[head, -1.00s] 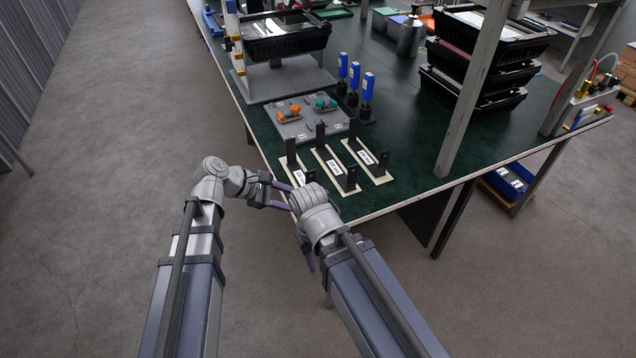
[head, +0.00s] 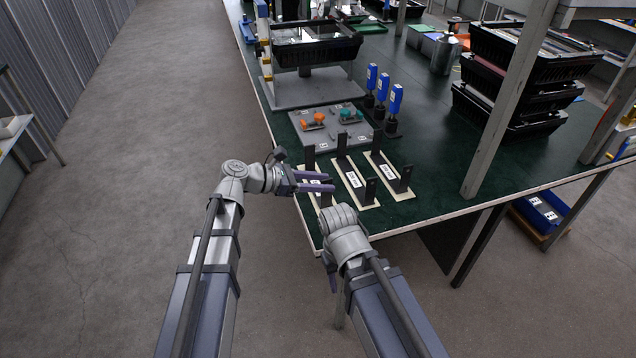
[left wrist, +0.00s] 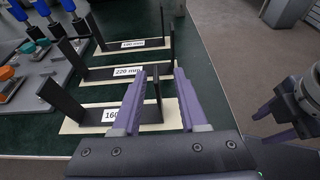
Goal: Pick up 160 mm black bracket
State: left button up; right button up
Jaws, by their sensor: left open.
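The 160 mm black bracket (head: 310,156) stands on a pale strip at the left end of a row of three. In the left wrist view its leaning-looking black upright (left wrist: 62,98) rises beside a label reading "160", partly hidden by a finger. My left gripper (head: 332,182) is open over the near part of this bracket. In the left wrist view a black post shows between its purple fingers (left wrist: 160,74); contact cannot be told. My right gripper (head: 331,280) hangs beside the table's front edge, and its jaws are unclear.
The 220 mm bracket (left wrist: 74,56) and another bracket (head: 376,140) stand close beside it. A table post (head: 510,100) rises at right.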

pick_arm(q)
jog(key=x, duration=0.1)
jog(key=b+x, duration=0.1)
jog(key=x, duration=0.1)
jog(key=b+x, duration=0.1)
jog(key=shift+w+d+f, duration=0.1)
jog(key=shift+w+f, duration=0.25)
jog(key=shift+f, duration=0.15)
jog(key=shift+d, duration=0.25)
grip_shut()
dwell(0.8)
